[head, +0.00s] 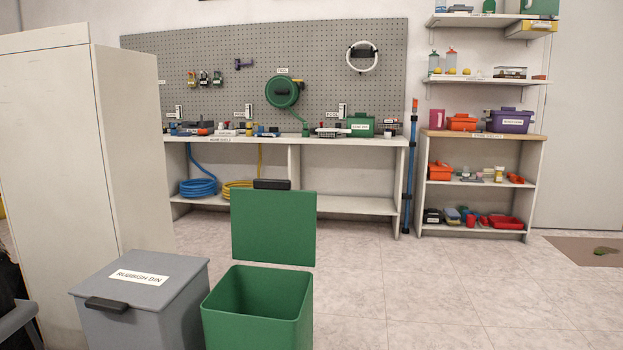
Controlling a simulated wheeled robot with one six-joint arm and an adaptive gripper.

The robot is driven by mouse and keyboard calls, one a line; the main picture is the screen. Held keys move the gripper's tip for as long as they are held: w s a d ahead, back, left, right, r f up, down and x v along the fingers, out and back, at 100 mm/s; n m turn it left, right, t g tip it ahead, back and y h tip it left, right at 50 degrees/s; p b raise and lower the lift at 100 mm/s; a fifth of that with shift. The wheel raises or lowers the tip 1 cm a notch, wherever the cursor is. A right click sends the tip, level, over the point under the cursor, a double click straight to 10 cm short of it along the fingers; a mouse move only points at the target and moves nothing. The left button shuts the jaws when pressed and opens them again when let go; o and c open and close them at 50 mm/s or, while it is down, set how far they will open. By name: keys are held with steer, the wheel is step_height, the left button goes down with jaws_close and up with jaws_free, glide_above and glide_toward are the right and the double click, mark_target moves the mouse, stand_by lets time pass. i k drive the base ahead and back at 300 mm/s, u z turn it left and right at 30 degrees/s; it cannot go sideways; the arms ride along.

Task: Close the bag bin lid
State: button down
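A green bin (256,327) stands on the floor at the bottom middle of the head view. Its green lid (273,225) is open and stands upright behind the opening, with a dark handle (272,184) at its top edge. No label shows on this bin, so I cannot read whether it is the bag bin. The part of the bin's inside that shows looks empty; its lower part is cut off by the picture edge. My gripper is not in view.
A grey bin (150,287) labelled "RUBBISH BIN" stands close left of the green bin, its lid shut. A tall white cabinet (130,150) is behind it. A workbench (350,146) and shelves (470,160) line the back.

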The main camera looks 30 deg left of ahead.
mark_target(271, 223)
steer(key=u, duration=0.3)
steer(key=i, duration=0.9)
steer(key=u, duration=0.5)
